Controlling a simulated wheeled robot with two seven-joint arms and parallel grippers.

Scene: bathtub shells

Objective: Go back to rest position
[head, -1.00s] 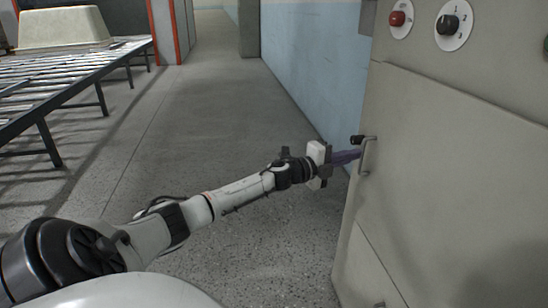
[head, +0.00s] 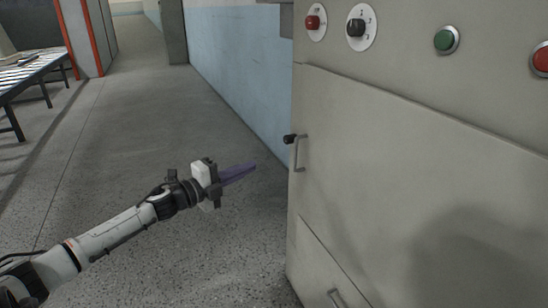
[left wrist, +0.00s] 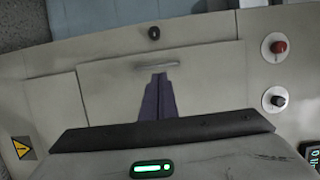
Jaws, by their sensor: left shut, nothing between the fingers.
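My left gripper (head: 238,174) is in the head view, its arm coming in from the lower left. Its purple fingers are shut with nothing between them. They point toward the beige cabinet (head: 400,150), with a gap of floor showing between the fingertips and the cabinet's door handle (head: 300,153). In the left wrist view the shut fingers (left wrist: 158,100) point at the cabinet front, just below the handle (left wrist: 157,66) in the picture. My right gripper is in neither view.
The cabinet carries a red switch (head: 313,22), a black dial (head: 356,27) and a green button (head: 445,40). A lower handle (head: 338,298) shows near the bottom. A roller conveyor (head: 30,75) stands at the far left. The grey floor (head: 130,120) between is clear.

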